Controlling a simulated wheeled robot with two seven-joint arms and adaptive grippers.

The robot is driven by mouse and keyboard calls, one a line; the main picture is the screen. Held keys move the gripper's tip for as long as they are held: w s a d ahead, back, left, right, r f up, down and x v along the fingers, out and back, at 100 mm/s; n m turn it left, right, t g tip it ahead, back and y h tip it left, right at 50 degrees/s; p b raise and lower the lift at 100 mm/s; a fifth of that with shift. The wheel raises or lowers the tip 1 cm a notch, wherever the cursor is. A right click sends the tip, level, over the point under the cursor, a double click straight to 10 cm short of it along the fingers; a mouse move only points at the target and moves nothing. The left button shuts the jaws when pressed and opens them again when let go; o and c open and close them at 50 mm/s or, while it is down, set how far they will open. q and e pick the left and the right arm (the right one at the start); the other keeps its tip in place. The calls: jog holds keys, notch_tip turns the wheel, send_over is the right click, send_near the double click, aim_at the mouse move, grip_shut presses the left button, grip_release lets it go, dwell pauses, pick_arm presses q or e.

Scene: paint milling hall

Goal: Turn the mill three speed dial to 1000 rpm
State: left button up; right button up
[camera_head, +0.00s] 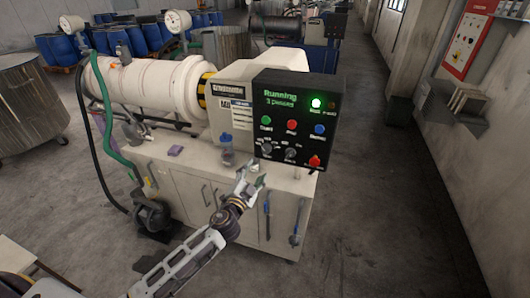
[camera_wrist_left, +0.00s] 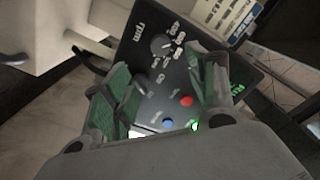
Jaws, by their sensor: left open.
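The black control panel (camera_head: 297,115) stands at the end of the mill, with a lit green lamp and the word "Running". Two dark dials, a left dial (camera_head: 267,148) and a right dial (camera_head: 290,153), sit low on it. My left gripper (camera_head: 251,178) is just below and in front of the panel's lower left. In the left wrist view, a round dial (camera_wrist_left: 160,45) ringed by small white markings sits near the word "rpm"; its setting is too small to read. My left gripper (camera_wrist_left: 165,92) is open there, green pads apart, with the dial beyond the fingertips. The right gripper is out of view.
A red button (camera_head: 314,161) is near the panel's lower right corner. A small jar (camera_head: 227,154) stands on the cabinet top left of the gripper. The white mill cylinder (camera_head: 150,80) lies behind. The floor to the right is clear.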

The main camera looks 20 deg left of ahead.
aim_at(265, 151)
pick_arm(q)
jog(key=shift+w+p, duration=0.95)
jog(key=shift+w, duration=3)
jog(key=shift+w+d+p, duration=0.2)
jog(key=shift+w+p, duration=0.2)
jog(key=shift+w, duration=2.35)
jog(key=shift+c, duration=0.2)
jog(key=c, duration=1)
